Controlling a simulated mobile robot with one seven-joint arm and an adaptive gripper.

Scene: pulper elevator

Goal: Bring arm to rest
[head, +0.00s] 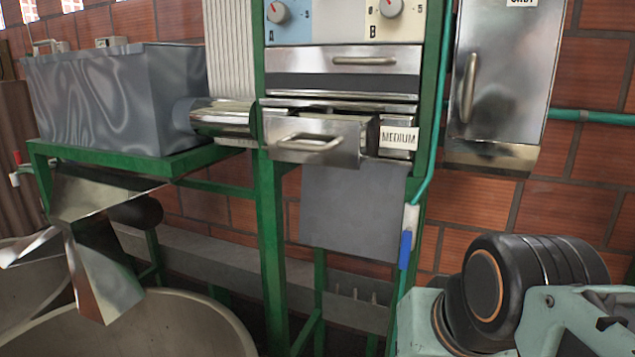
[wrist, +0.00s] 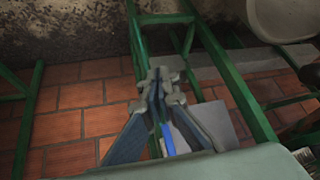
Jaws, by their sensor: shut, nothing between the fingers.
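My gripper (wrist: 160,80) shows in the wrist view with its two fingers closed together and nothing between them. It hangs in free space in front of the green frame (wrist: 187,40) and the brick wall. In the head view my arm's black and pale green links fill the lower right, and the gripper itself is out of that picture. A blue-handled lever (head: 405,249) hangs on the right post of the green frame in the head view. A blue strip also shows just behind the fingers in the wrist view.
A pulled-out metal drawer (head: 318,145) sticks out beside a "MEDIUM" label (head: 399,138). Two dials (head: 277,12) sit above it. A steel cabinet (head: 508,70) hangs at the right. A grey hopper (head: 110,100) and round tubs (head: 150,325) are at the left.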

